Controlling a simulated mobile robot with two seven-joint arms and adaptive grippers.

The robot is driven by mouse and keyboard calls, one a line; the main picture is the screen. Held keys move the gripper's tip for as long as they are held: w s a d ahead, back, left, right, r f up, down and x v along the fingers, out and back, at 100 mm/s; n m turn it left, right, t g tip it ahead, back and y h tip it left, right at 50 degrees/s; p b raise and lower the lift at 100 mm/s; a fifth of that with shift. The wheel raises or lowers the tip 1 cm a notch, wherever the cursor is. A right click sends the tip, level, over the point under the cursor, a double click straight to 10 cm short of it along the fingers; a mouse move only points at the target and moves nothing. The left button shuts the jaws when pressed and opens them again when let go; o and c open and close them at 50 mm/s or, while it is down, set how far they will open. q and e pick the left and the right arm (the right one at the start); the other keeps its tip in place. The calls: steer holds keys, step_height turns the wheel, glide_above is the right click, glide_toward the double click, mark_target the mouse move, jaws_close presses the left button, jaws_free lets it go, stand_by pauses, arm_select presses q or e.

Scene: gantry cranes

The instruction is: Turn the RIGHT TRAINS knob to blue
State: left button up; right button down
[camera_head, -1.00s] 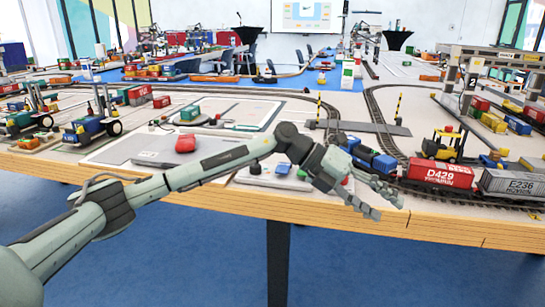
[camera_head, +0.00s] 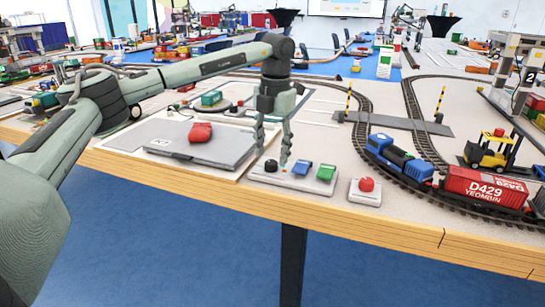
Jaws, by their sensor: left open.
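A small grey control panel (camera_head: 288,182) lies near the table's front edge. It carries a black knob (camera_head: 271,165) at its left end, then a blue button (camera_head: 301,168) and a green button (camera_head: 325,172). Any label on the panel is too small to read, so I cannot confirm that this is the RIGHT TRAINS knob. My left gripper (camera_head: 273,157) points down with its fingers apart, one on each side of the knob as seen from here. I cannot tell whether the fingers touch it. My right gripper is not in view.
A red button box (camera_head: 366,197) stands right of the panel. A grey plate (camera_head: 180,150) with a red object (camera_head: 200,131) lies to the left. A blue train (camera_head: 395,158), red D429 wagon (camera_head: 484,187) and yellow forklift (camera_head: 492,150) are to the right.

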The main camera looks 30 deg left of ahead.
arm_select(q)
steer(key=shift+f, duration=1.2)
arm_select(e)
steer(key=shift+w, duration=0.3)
arm_select(q)
steer(key=shift+c, duration=0.2)
jaws_close()
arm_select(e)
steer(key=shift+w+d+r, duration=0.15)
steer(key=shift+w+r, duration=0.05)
arm_select(q)
steer(key=shift+r, duration=0.1)
